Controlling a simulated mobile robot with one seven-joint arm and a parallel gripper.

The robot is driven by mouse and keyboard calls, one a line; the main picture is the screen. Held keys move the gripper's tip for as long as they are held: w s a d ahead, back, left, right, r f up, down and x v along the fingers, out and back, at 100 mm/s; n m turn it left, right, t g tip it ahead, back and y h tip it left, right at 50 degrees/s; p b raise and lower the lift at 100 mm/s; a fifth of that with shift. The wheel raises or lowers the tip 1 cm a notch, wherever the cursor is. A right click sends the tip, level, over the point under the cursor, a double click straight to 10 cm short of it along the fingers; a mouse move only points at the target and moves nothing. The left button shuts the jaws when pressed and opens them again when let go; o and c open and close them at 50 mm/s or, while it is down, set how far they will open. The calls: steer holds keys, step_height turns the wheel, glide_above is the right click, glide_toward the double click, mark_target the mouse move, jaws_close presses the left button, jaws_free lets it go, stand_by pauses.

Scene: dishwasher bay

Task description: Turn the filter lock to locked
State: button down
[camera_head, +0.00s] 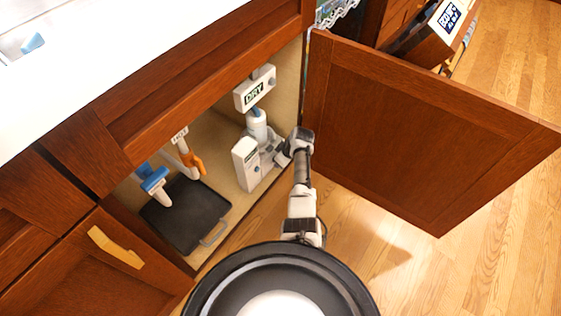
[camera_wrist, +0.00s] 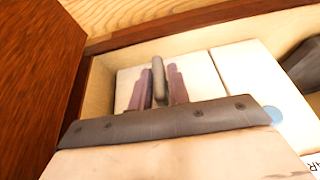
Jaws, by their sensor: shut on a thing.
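The filter lock shows in the wrist view as a slim grey upright handle (camera_wrist: 158,70) against a white housing (camera_wrist: 126,84). My gripper (camera_wrist: 160,80) has one finger on each side of the handle and is shut on it. In the head view, my gripper (camera_head: 281,160) reaches into the open cabinet, at the right side of the white unit (camera_head: 245,164). The handle itself is too small and covered to make out there. I cannot read the lock's position from any mark.
The open cabinet door (camera_head: 415,135) stands to the right of my arm. Inside, left of the unit, are an orange-handled tap (camera_head: 193,161), a blue-topped fitting (camera_head: 152,180) and a black tray (camera_head: 185,215). A DRY sign box (camera_head: 254,90) hangs above. The wooden floor at right is clear.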

steer(key=shift+w+f+b, duration=0.1)
steer(key=shift+f+b, duration=0.1)
steer(key=shift+b, duration=0.15)
steer(key=shift+r+g+y, duration=0.2)
steer(key=shift+g+y, duration=0.1)
steer(key=shift+g, duration=0.2)
steer(key=c, duration=1.4)
jaws_free()
step_height(320, 180, up, 20)
steer(key=p, duration=0.5)
steer(key=shift+o, duration=0.4)
